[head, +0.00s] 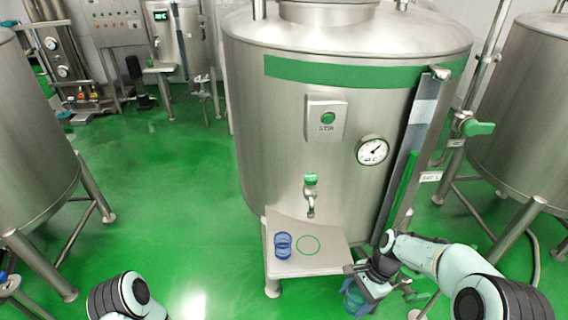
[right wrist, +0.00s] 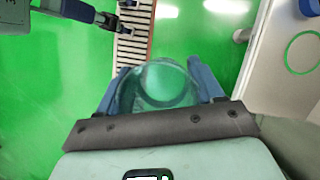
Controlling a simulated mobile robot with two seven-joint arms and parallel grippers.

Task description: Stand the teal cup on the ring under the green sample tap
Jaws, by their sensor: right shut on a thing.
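The teal cup (right wrist: 155,85) is see-through and is held between the two blue fingers of my right gripper (head: 366,284). In the head view the cup (head: 354,299) hangs low, right of and below the steel shelf, partly covered by the gripper. The green ring (head: 308,245) is marked on the shelf, with nothing standing on it. The ring also shows at the right of the right wrist view (right wrist: 303,52). The green sample tap (head: 310,181) is on the tank front above the ring.
The large tank (head: 270,120) rises behind the shelf. A sloping gauge tube (head: 403,165) is at its right. Green floor (head: 190,220) is open to the left.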

